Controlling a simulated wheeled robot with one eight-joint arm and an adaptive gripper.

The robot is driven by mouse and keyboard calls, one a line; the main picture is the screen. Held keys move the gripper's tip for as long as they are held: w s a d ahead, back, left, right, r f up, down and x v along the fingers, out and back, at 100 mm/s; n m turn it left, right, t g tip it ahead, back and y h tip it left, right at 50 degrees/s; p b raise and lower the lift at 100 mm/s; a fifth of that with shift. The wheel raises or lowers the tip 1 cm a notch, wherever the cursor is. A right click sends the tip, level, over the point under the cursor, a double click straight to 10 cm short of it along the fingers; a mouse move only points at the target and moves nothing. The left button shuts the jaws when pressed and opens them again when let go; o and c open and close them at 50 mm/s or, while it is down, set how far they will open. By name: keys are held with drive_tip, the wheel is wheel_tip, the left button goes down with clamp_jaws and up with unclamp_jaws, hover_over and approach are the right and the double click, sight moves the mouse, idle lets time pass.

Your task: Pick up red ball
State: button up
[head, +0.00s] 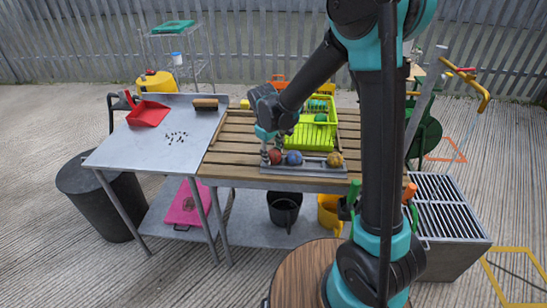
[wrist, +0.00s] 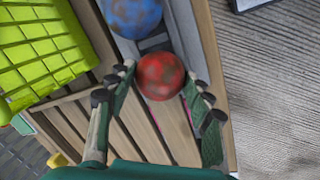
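The red ball (wrist: 160,76) sits at one end of a grey tray (head: 310,169) on the slatted wooden table; it also shows in the head view (head: 275,157). A blue ball (head: 294,158) is beside it, and a yellow-orange ball (head: 335,159) lies farther right in the tray. My gripper (wrist: 157,108) is open, its green fingers spread on both sides of the red ball's near edge. I cannot tell whether the fingertips touch the ball. In the head view my gripper (head: 268,152) is at the left end of the tray.
A lime-green dish rack (head: 310,135) stands just behind the tray, close to my gripper. A metal table (head: 150,150) at left holds a red dustpan (head: 147,113), a brush (head: 205,104) and scattered dark bits. A grill (head: 445,205) stands at right. The slats left of the tray are clear.

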sight(273, 151)
drive_tip(key=c, duration=0.3)
drive_tip(key=shift+r, duration=0.2)
wheel_tip(273, 151, up, 20)
drive_tip(key=shift+f, duration=0.15)
idle(0.8)
